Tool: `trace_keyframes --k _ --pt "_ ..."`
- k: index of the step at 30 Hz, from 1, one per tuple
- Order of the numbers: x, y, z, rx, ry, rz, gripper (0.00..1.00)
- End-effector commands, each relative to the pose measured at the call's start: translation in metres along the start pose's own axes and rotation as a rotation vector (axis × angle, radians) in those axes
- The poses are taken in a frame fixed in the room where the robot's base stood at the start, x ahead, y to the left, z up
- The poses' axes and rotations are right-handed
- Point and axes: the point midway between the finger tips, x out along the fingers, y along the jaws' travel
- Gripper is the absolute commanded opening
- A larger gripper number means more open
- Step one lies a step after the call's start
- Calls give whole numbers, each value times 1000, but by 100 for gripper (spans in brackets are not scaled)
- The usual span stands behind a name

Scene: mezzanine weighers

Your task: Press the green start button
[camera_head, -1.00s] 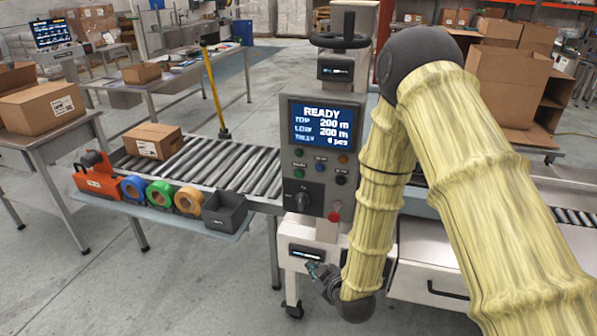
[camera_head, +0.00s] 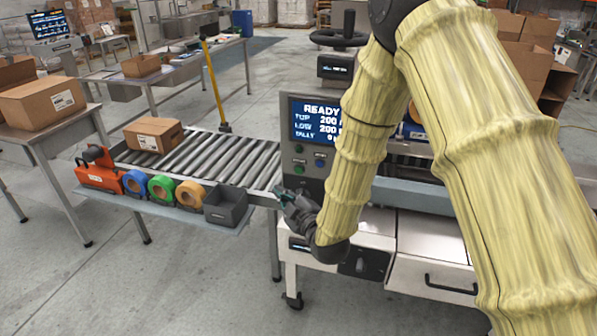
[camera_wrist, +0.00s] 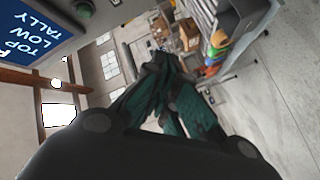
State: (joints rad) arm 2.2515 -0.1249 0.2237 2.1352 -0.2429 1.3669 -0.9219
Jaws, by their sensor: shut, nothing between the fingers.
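The control panel (camera_head: 309,180) stands upright on the machine, its screen reading "READY". Two small greenish buttons show on its left side below the screen, an upper one (camera_head: 299,148) and a lower one (camera_head: 299,170). I cannot read which is the start button. My gripper (camera_head: 279,191) is shut and empty, in front of the panel's lower left and a little below these buttons. In the wrist view its teal fingers (camera_wrist: 158,58) point away from the panel screen (camera_wrist: 40,30), at the upper left. My arm hides the panel's right side and lower controls.
A roller conveyor (camera_head: 215,158) with a cardboard box (camera_head: 153,135) lies left of the panel. A shelf along its front holds an orange tape dispenser (camera_head: 98,172), tape rolls (camera_head: 161,188) and a dark bin (camera_head: 226,207). A handwheel (camera_head: 341,38) stands above the panel.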

Motion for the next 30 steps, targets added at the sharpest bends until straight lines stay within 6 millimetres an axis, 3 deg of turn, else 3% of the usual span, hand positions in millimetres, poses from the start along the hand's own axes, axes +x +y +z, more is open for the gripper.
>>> trace_keyframes --k 30 --pt "59 43 44 1 0 1 0"
